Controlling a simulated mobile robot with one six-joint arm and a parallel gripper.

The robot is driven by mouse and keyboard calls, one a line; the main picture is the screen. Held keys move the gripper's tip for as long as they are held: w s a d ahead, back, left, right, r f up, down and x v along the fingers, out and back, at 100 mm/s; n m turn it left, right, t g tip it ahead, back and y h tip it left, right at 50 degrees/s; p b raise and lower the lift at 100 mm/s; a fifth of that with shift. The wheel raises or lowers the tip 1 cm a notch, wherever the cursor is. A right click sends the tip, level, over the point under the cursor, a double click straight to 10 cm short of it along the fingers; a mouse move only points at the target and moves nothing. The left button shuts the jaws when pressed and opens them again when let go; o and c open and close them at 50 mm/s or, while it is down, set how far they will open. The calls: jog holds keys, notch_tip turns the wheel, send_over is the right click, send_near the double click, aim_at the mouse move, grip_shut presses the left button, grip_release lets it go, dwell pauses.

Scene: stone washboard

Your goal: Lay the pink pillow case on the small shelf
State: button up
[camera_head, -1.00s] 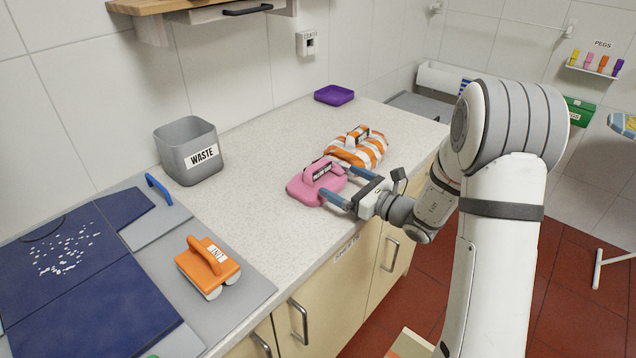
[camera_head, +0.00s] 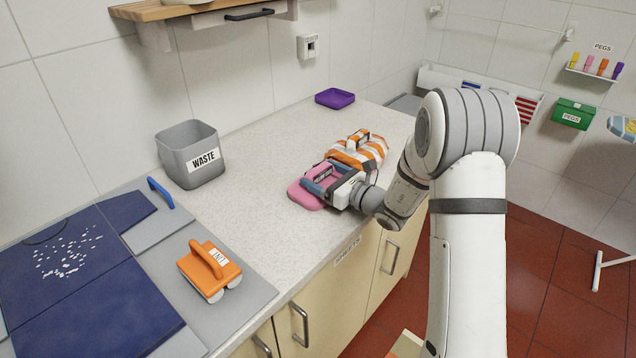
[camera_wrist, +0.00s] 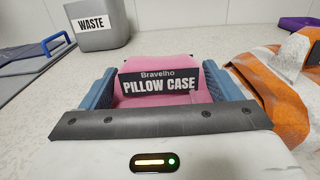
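The pink pillow case (camera_head: 307,195) lies folded on the counter near its front edge. Its black label reading "PILLOW CASE" (camera_wrist: 159,84) faces the wrist camera. My gripper (camera_head: 320,177) is at the pillow case, with its blue fingers on either side of the raised pink handle part. In the wrist view my gripper (camera_wrist: 160,90) has its fingers apart, with the pink part and label between them. Small gaps seem to show, so a firm grip is not visible. The small shelf cannot be made out for certain; a wooden wall shelf (camera_head: 160,10) shows at the top left.
An orange-and-white striped bundle (camera_head: 358,150) lies right behind the pillow case. A grey waste bin (camera_head: 190,155), a purple tray (camera_head: 335,98) and an orange iron-like block (camera_head: 209,270) stand on the counter (camera_head: 265,150). A peg rack (camera_head: 594,72) and green peg box (camera_head: 573,114) are at right.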

jog(key=c, duration=0.8)
jog(key=shift+r, duration=0.1)
